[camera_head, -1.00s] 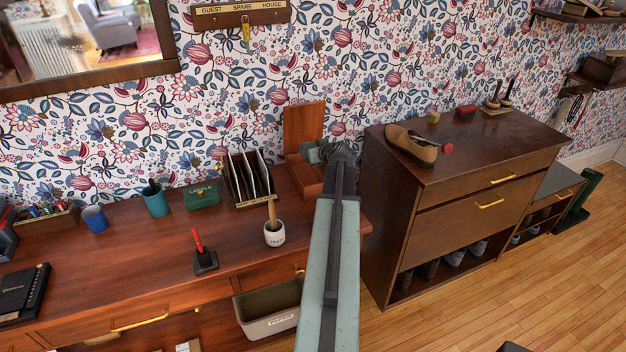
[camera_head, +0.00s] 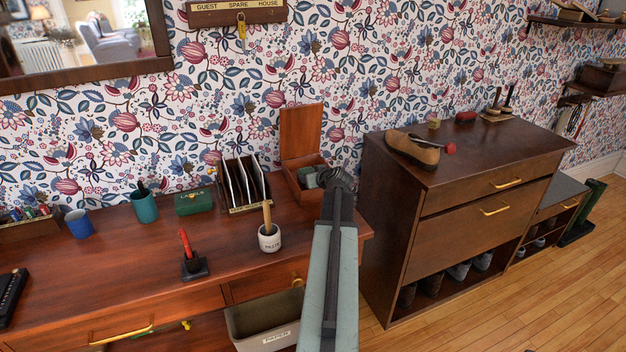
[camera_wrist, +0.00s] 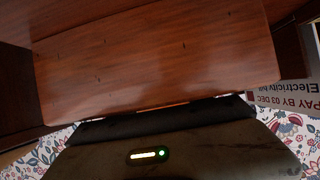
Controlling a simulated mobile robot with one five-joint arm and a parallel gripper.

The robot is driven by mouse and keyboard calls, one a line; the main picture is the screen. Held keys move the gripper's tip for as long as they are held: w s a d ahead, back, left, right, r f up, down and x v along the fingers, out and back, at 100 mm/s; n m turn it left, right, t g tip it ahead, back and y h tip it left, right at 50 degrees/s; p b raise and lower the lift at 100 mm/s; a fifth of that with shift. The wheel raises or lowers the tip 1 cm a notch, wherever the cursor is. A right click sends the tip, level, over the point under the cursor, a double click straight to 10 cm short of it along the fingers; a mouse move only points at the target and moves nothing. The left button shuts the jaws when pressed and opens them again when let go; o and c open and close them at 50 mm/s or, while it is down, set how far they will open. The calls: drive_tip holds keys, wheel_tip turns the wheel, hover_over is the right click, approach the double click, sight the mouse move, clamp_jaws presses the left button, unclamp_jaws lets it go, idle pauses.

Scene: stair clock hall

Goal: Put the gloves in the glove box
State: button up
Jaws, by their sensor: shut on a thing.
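The glove box (camera_head: 291,188) is a wooden box with its lid raised, at the right end of the desk against the wall. The grey-green gloves (camera_head: 311,178) show at the mouth of the box, just left of my gripper (camera_head: 334,178). My gripper is shut on the gloves, over the box's right side. How deep the gloves sit is partly hidden by the box's front wall and my gripper. In the wrist view a wooden panel, apparently the lid (camera_wrist: 160,55), fills the middle; the gloves cannot be made out there.
The dark shoe cabinet (camera_head: 395,220) stands to the right, a brown shoe (camera_head: 411,150) on top. A paper bin (camera_head: 262,325) is below the desk's front edge.

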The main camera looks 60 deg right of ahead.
drive_tip(key=o, duration=1.7)
drive_tip(key=p+v, duration=0.6)
drive_tip(key=v, duration=0.6)
drive_tip(key=shift+r, duration=0.1)
